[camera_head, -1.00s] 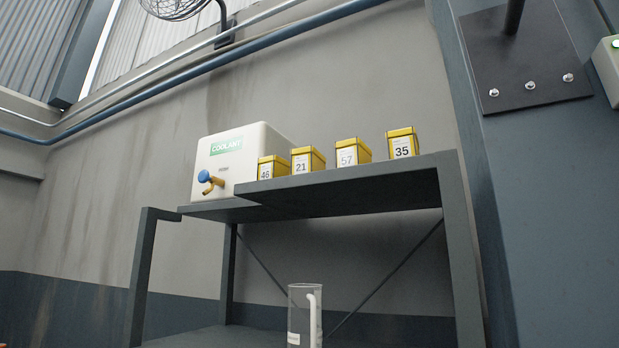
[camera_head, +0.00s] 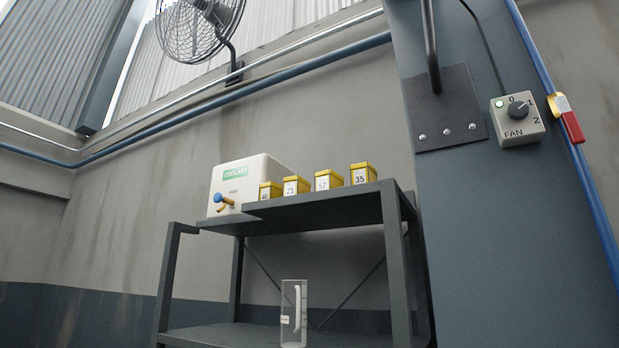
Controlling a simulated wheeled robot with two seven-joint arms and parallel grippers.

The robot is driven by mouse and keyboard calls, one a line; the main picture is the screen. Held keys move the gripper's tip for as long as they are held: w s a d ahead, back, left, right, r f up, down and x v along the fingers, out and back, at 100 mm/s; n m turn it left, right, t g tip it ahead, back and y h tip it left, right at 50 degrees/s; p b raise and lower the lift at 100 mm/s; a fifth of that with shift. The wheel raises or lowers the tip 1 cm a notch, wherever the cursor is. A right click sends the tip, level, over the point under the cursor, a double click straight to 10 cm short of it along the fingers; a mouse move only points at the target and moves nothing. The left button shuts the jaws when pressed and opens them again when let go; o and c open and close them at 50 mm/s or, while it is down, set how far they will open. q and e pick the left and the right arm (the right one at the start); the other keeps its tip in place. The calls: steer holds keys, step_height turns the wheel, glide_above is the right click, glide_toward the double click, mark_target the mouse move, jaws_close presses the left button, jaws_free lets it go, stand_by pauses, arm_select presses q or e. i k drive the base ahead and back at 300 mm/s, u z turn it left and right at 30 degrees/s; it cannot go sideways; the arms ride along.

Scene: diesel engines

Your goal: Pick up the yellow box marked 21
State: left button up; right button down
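The yellow box marked 21 (camera_head: 292,187) stands upright on the top shelf of a dark grey rack (camera_head: 320,208). It is second from the left in a row of yellow boxes with white labels. To its left is the box marked 46 (camera_head: 266,190), its number hard to read now. To its right are the box marked 57 (camera_head: 326,180) and the box marked 35 (camera_head: 361,174). Neither of my grippers is in view.
A white coolant tank (camera_head: 247,184) with a blue-handled tap stands left of the boxes. A clear cylinder (camera_head: 294,315) stands on the lower shelf. A blue-grey column (camera_head: 500,220) with a fan switch (camera_head: 517,118) rises at right. A wall fan (camera_head: 192,32) hangs above.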

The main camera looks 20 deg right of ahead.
mark_target(295, 184)
steer(key=u, duration=0.05)
steer(key=k, duration=0.4)
steer(key=z, duration=0.85)
steer(key=i, duration=0.75)
steer(key=z, duration=0.25)
